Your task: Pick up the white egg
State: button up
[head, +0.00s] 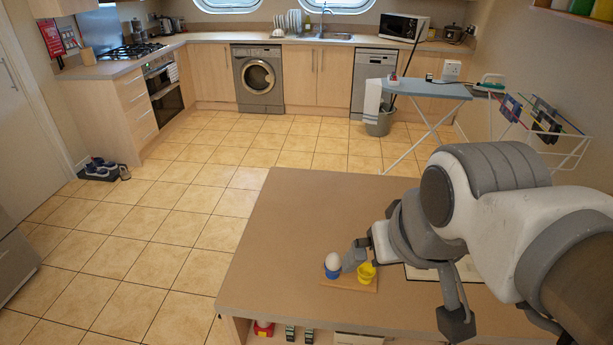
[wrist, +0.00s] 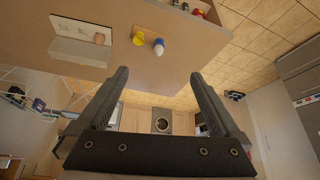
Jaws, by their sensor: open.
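The white egg (head: 333,261) sits upright in a blue egg cup (head: 332,273) on a small wooden board (head: 350,283) on the counter. A yellow egg cup (head: 366,273) stands right of it on the same board. In the wrist view the egg (wrist: 159,50) shows beyond my fingertips, with the blue cup (wrist: 158,41) and the yellow cup (wrist: 139,38). My gripper (wrist: 158,75) is open and empty, apart from the egg. In the head view one finger shows close right of the egg; my arm hides part of the counter.
The counter (head: 290,220) is clear left of and behind the board. An ironing board (head: 428,88) stands beyond.

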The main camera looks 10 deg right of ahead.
jog(key=shift+a, duration=0.1)
jog(key=shift+c, duration=1)
jog(key=n+g+h+b, duration=0.1)
jog(key=n+g+b, duration=0.65)
jog(key=n, duration=1.85)
send_over(334, 255)
jog(key=a+b, duration=0.1)
jog(key=b, duration=0.1)
jog(key=f+t, duration=0.1)
jog(key=f, duration=1.5)
jog(key=f+t, duration=0.1)
jog(key=f, duration=0.7)
jog(key=shift+s+f+t, duration=0.1)
jog(key=shift+s+t, duration=0.1)
jog(key=shift+t, duration=0.15)
jog(key=shift+w+d+f+b, duration=0.1)
jog(key=shift+d+f, duration=0.05)
jog(key=shift+f, duration=0.85)
jog(key=shift+w+d+f+b, duration=0.1)
jog(key=shift+d+f, duration=0.05)
jog(key=shift+f, duration=0.8)
jog(key=shift+w+d+f+b, duration=0.1)
jog(key=shift+d+f, duration=0.05)
jog(key=shift+f, duration=0.85)
jog(key=c, duration=0.9)
